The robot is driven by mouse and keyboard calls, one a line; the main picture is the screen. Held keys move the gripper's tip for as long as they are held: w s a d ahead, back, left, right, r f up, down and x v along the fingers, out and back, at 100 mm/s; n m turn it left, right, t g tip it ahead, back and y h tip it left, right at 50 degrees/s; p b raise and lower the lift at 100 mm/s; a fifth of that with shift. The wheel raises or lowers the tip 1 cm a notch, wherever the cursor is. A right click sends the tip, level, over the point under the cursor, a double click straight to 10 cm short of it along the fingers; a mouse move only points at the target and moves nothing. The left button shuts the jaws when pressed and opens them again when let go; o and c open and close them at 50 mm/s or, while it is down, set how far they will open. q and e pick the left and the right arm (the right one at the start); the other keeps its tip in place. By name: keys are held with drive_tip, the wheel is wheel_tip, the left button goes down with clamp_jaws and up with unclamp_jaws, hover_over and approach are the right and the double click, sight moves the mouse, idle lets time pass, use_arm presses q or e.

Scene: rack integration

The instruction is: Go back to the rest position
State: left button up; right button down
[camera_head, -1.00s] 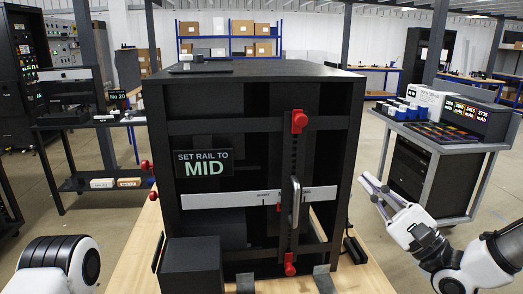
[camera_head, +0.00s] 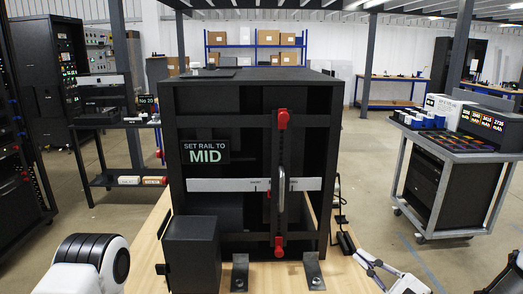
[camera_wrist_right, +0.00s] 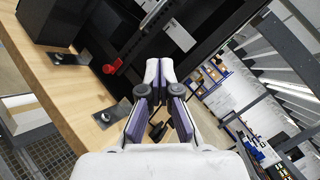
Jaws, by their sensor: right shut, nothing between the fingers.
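My right gripper (camera_head: 372,264) is at the lower right of the head view, low beside the wooden table and apart from the rack. Its fingers also show in the right wrist view (camera_wrist_right: 159,75), shut with nothing between them. The black rack (camera_head: 245,90) stands on the table with a sign, "SET RAIL TO MID" (camera_head: 205,152). Its vertical rail has red end clamps (camera_head: 282,119) and a metal handle (camera_head: 281,188). My left arm shows at the lower left of the head view, but its gripper is out of view.
A black box (camera_head: 192,256) and metal brackets (camera_head: 314,272) stand on the wooden table (camera_head: 146,250) by the rack's front. A grey cart (camera_head: 457,155) with battery displays stands at the right. Open floor lies between the cart and the table.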

drive_tip(key=s+a+f+n+g+h, duration=0.1)
drive_tip(key=s+f+g+h, duration=0.2)
drive_tip(key=f, duration=0.7)
drive_tip(key=s+a+f+n+g+h, duration=0.1)
drive_tip(key=s+f+n+g, duration=0.15)
drive_tip(key=s+f, duration=0.45)
drive_tip(key=s+a+f+n+g+h, duration=0.1)
drive_tip(key=s+f+g+h, duration=0.15)
drive_tip(key=f, duration=0.95)
drive_tip(key=s+d+f+n+g+h, duration=0.2)
drive_tip(key=s+d+f+n+g, duration=0.1)
drive_tip(key=s+n, duration=0.4)
drive_tip(key=s+d+f+n+g+h, duration=0.3)
drive_tip(key=s+d+f+n+g, duration=0.1)
drive_tip(key=s+n, duration=0.3)
drive_tip(key=shift+s+f+g+h, duration=0.35)
drive_tip(key=shift+s+f+g, duration=0.3)
drive_tip(key=shift+s, duration=0.55)
